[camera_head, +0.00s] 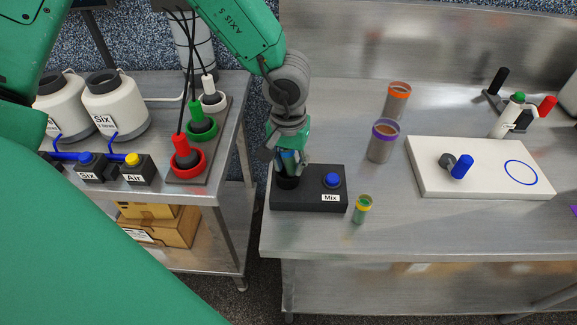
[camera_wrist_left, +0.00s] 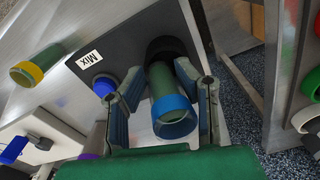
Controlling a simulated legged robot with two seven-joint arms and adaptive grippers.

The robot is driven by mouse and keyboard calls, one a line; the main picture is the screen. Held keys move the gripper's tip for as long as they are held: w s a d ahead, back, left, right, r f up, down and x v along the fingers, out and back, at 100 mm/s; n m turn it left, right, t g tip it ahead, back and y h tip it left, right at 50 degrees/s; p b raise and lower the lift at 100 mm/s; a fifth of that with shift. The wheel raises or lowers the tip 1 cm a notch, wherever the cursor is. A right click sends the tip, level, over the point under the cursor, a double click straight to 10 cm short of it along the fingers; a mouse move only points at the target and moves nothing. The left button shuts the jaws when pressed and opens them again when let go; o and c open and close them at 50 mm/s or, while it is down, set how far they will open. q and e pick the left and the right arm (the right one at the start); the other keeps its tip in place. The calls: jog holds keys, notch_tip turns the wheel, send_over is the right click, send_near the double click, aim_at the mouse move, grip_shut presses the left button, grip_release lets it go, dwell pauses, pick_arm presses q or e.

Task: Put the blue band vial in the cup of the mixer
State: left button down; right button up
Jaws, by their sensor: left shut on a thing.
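The mixer (camera_head: 310,202) is a dark box labelled Mix, with a blue button and a black round cup (camera_head: 287,182) at its left. In the left wrist view, the blue band vial (camera_wrist_left: 164,82) is a green tube with a blue ring at its near end. My left gripper (camera_head: 289,160) points down over the cup and is shut on the vial, with a finger on each side of it. The vial's far end reaches the black cup (camera_wrist_left: 165,46) in the wrist view; how deep it sits is hidden. My right gripper is not in view.
A green vial with a yellow band (camera_head: 362,209) stands just right of the mixer. Purple-banded (camera_head: 383,140) and orange-banded (camera_head: 397,100) containers stand behind it. A white board (camera_head: 480,180) lies to the right.

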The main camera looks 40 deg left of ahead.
pick_arm(q)
jog(key=shift+s+a+f, duration=0.25)
jog(key=shift+s+f, duration=0.15)
jog(key=shift+f, duration=0.2)
jog(key=c, duration=1.2)
grip_release()
jog(key=shift+w+a, duration=0.3)
jog(key=r, duration=0.7)
jog(key=r+p, duration=0.1)
jog(key=r, duration=0.3)
jog(key=shift+s+d+r, duration=0.1)
jog(key=shift+d+r, duration=0.15)
jog(key=shift+a+r, duration=0.15)
jog(key=shift+r, duration=0.15)
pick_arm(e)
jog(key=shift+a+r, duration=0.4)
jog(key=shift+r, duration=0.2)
pick_arm(q)
jog(key=shift+d, duration=0.2)
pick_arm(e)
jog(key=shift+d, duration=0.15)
